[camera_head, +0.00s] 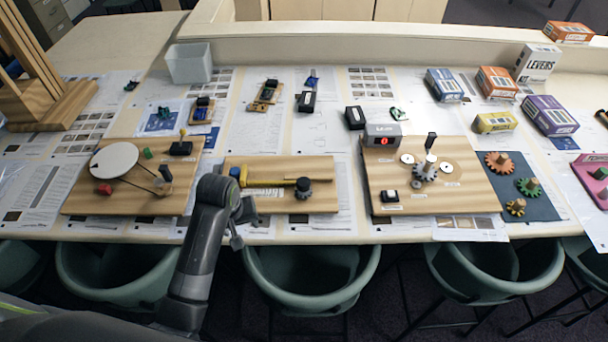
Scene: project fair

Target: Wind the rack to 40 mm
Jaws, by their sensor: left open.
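A wooden board (282,166) lies in the middle of the table. A yellow rack (272,183) runs left to right across it, beside a pale printed scale strip (265,193). A dark knob or pinion (302,191) stands at the rack's right end. A blue piece (235,172) sits near its left end. The scale is too small to read. My left gripper (240,225) is open and empty at the board's front left corner, left of the knob and apart from it. Its fingers are small and partly hidden by my arm. My right gripper is out of view.
A board with a white disc (115,162) stands to the left. A board with gears and a red-lit display box (383,134) stands to the right. Boxes (537,62) stand at the back right. Green chairs (310,300) line the front edge. Papers cover the table.

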